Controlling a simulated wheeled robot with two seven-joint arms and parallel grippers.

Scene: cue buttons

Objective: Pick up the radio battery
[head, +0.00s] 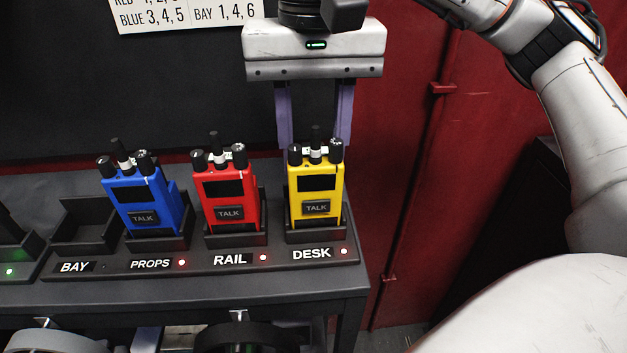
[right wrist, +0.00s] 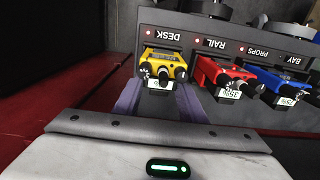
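Yellow radio (head: 314,195) stands in the DESK dock, also in the right wrist view (right wrist: 166,66). A red radio (head: 228,200) stands in the RAIL dock and a blue radio (head: 142,200) in the PROPS dock, leaning slightly. My right gripper (head: 315,145) points down at the yellow radio from behind, its purple fingers spread to either side of the radio's top. The lower finger ends are partly hidden by the radio; I cannot tell whether they touch it. I see no separate loose battery. My left gripper is out of view.
The BAY dock (head: 83,226) is empty. Red lights show by PROPS, RAIL and DESK. A unit with a green light (head: 9,271) stands at the left edge. A dark panel with a printed sign (head: 185,14) is behind; a red wall (head: 400,130) is to the right.

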